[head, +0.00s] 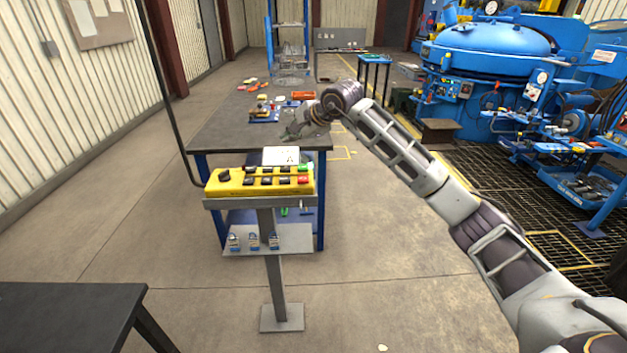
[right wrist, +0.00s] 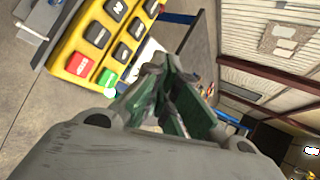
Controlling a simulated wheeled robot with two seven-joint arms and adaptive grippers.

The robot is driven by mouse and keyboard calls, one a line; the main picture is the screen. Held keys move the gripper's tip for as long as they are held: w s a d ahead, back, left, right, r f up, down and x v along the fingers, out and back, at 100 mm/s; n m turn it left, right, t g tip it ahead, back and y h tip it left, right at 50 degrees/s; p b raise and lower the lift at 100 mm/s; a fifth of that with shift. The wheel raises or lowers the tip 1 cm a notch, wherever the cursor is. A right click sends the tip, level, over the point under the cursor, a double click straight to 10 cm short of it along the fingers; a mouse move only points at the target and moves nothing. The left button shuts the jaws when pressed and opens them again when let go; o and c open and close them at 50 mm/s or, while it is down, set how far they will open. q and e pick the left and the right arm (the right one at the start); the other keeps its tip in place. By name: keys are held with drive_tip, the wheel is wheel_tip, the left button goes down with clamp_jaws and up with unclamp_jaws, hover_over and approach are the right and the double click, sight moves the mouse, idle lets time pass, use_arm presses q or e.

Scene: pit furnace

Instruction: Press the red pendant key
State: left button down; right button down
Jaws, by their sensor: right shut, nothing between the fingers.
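The yellow pendant (head: 258,190) lies on a grey stand in the middle of the head view. Its red key (head: 303,180) is at the right end of the near row, with a green key (head: 303,168) behind it. In the right wrist view the red key (right wrist: 79,64) shows at the left, beside the green key (right wrist: 107,77). My right gripper (head: 291,133) is shut and empty, beyond the pendant and above the dark table. Its fingers (right wrist: 178,98) are apart from the red key in the right wrist view. My left gripper is out of view.
A dark workbench (head: 228,133) with small parts stands behind the pendant. Padlocks (head: 254,241) hang on a plate below it. A black cable (head: 168,100) runs up from the pendant's left end. A dark table (head: 65,315) is at the near left. Blue furnace equipment (head: 490,60) fills the right.

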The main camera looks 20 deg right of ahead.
drive_tip(key=shift+s+d+f+m+g+h, duration=0.15)
drive_tip(key=shift+d+f+m, duration=0.15)
drive_tip(key=shift+m, duration=0.85)
drive_tip(key=shift+s+d+f+m+g+h, duration=0.1)
drive_tip(key=shift+s+d+f+m, duration=0.2)
drive_tip(key=shift+m, duration=0.8)
drive_tip(key=shift+s+d+f+m+g+h, duration=0.15)
drive_tip(key=shift+d+m, duration=0.2)
drive_tip(key=shift+m, duration=0.8)
drive_tip(key=shift+w, duration=0.1)
drive_tip(key=shift+f, duration=0.1)
